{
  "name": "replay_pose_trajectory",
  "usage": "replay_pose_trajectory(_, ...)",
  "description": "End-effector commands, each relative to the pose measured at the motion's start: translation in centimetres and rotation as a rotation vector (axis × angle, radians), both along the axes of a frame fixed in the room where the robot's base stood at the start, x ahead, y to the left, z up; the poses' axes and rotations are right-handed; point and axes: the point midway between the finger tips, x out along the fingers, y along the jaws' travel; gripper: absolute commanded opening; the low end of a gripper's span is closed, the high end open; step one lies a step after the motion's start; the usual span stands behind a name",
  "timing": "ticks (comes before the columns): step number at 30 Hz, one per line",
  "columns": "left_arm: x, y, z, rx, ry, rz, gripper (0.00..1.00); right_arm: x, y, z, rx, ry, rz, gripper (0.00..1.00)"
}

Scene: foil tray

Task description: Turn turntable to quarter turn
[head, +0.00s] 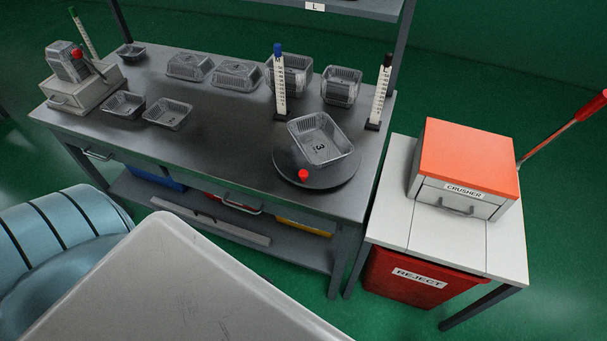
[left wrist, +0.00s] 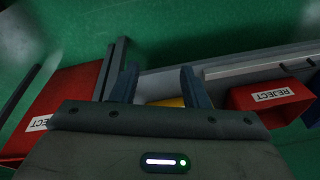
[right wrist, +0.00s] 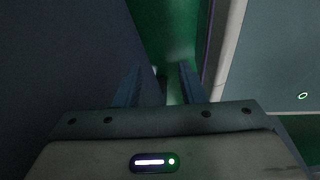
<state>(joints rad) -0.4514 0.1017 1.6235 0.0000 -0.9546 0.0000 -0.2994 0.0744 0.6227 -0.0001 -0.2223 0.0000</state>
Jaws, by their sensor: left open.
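The turntable (head: 335,183) is a dark round disc at the right front of the metal bench in the head view. A red knob (head: 303,175) stands at its front-left edge. A foil tray (head: 320,140) marked 3 sits tilted on the disc and hides part of it. My left gripper (left wrist: 157,80) is open and empty in the left wrist view, with the bench's lower shelf and red bins beyond its fingers. My right gripper (right wrist: 159,77) is open and empty in the right wrist view, facing dark surfaces and green floor. Neither gripper shows in the head view.
Several foil trays (head: 237,74) lie along the back of the bench. Two upright scales, one blue-topped (head: 280,85) and one black-topped (head: 380,95), flank the turntable. An orange-topped crusher (head: 470,150) stands at right above a red reject bin (head: 405,278).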

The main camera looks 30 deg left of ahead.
Motion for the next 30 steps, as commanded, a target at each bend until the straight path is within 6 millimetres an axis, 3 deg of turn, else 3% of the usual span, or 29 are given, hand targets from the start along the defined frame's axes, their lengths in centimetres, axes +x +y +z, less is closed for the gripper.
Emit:
replay_pose_trajectory(3,1.4,-0.5,4.6,0.001,-0.025,-0.006,0.41,-0.1,-0.1,-0.4,-0.001,0.001,0.001,0.36)
replay_pose_trajectory(9,2.1,-1.2,12.2,0.001,-0.054,-0.016,0.41,-0.1,-0.4,-0.9,-0.004,0.002,0.001,0.36)
replay_pose_trajectory(20,2.9,-2.8,23.2,-0.039,-0.218,-0.11,0.41,-0.1,-0.8,-1.5,-0.008,0.002,0.003,0.36)
replay_pose_trajectory(30,7.6,-4.5,25.8,-0.156,-0.558,-0.267,0.41,-0.1,-0.7,-1.6,-0.007,0.001,0.002,0.36)
